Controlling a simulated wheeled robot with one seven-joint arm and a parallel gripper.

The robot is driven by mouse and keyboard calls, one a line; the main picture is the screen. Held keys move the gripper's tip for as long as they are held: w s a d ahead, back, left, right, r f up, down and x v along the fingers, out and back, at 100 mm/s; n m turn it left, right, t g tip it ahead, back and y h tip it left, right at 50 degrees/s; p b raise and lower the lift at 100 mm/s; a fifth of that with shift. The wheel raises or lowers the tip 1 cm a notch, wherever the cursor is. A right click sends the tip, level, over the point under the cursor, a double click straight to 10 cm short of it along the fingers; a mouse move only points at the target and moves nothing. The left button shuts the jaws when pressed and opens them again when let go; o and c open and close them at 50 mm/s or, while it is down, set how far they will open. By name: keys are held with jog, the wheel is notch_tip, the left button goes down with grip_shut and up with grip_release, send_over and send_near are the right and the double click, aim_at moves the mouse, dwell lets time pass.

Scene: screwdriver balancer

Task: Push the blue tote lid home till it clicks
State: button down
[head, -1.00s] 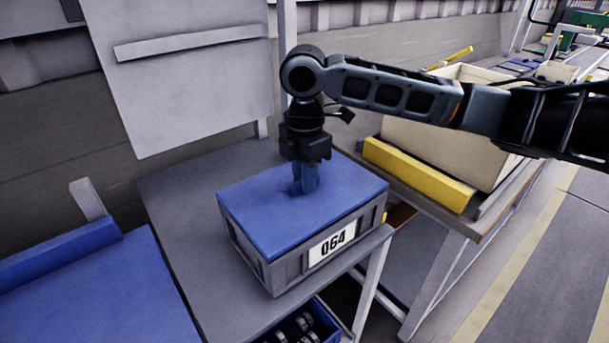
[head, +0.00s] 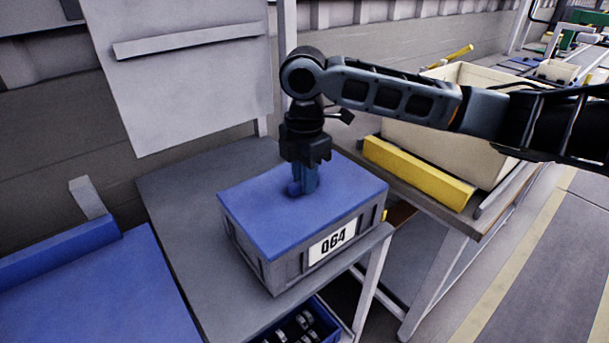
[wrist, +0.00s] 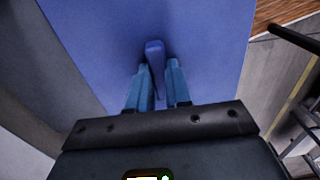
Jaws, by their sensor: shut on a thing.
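The blue tote lid (head: 265,207) lies on top of the grey tote (head: 287,262), which carries a white label reading 064. The lid looks level and its edges follow the tote's rim. I cannot tell from here whether it is fully seated. A small blue handle (wrist: 154,52) stands up from the lid. My gripper (head: 304,188) points straight down over the lid's middle, its blue fingers low at the lid's surface. In the wrist view my gripper (wrist: 157,70) has a finger on each side of the handle and is shut on it.
The tote stands on a grey bench (head: 185,215). A blue surface (head: 90,285) is at lower left. To the right are a yellow bar (head: 418,174) and a large cream bin (head: 425,145). A blue bin (head: 310,325) with metal parts sits below the bench front.

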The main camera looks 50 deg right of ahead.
jog(key=c, duration=1)
grip_release()
jog(key=shift+r, duration=3.85)
